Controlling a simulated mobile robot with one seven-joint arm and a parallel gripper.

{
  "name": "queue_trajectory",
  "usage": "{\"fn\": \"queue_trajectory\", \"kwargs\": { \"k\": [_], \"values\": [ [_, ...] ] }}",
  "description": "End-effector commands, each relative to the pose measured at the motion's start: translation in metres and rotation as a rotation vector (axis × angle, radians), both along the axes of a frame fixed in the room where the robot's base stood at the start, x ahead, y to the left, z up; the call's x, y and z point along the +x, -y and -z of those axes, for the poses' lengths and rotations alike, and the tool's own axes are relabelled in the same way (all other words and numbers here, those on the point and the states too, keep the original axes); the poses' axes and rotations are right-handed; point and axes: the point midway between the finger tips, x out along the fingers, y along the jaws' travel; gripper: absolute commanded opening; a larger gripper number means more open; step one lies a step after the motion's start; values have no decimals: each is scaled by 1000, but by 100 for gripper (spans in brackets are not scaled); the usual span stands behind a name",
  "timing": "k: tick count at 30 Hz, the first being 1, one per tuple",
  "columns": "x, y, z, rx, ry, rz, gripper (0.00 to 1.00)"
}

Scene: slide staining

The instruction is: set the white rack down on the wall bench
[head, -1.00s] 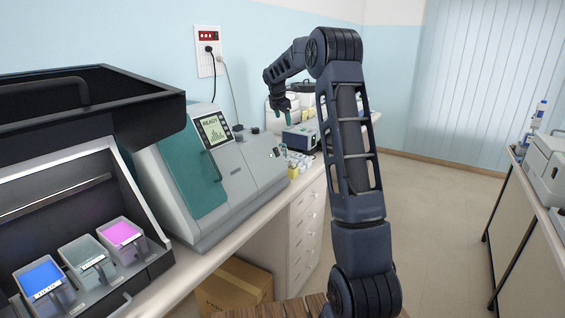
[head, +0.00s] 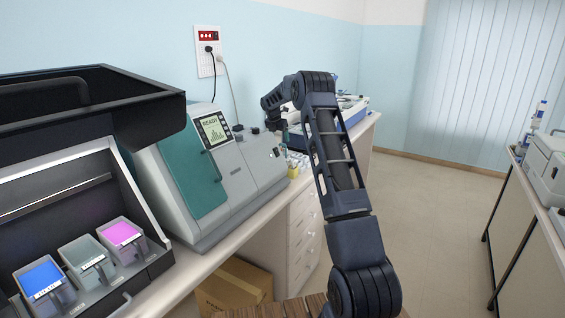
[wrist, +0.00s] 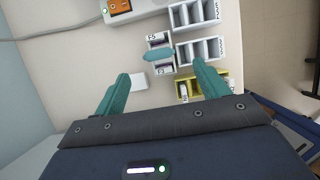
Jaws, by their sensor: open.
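In the wrist view, the small white rack (wrist: 160,39) with a teal grip bar across it and dark slots is on or just over the pale wall bench (wrist: 112,55). I cannot tell for sure whether its base touches. My gripper (wrist: 161,71) is open, its teal fingers wide apart, one to each side of the rack's line. The fingers appear clear of the teal bar. In the head view, the wall bench (head: 165,287) runs along the left wall; my gripper end is low over its far part, and the rack cannot be made out.
Two grey-white slotted holders (wrist: 198,50) and a yellow holder (wrist: 205,88) stand close right of the rack. A small white block (wrist: 138,81) lies by the left finger. A device with an orange switch (wrist: 119,6) is beyond. The READY machine (head: 215,180) stands on the nearer bench.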

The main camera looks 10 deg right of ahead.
Motion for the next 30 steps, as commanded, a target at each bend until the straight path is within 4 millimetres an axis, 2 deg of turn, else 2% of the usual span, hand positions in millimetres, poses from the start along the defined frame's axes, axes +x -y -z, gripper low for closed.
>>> {"fn": "queue_trajectory", "kwargs": {
  "k": [1,10,18,26,27,30],
  "values": [
    [2,2,7,0,-1,0,73],
    [10,9,24,0,0,1,73],
    [22,20,54,0,0,0,73],
    [24,21,59,0,2,1,73],
    [24,21,59,0,2,1,72],
    [24,21,59,0,2,1,52]
  ]
}}
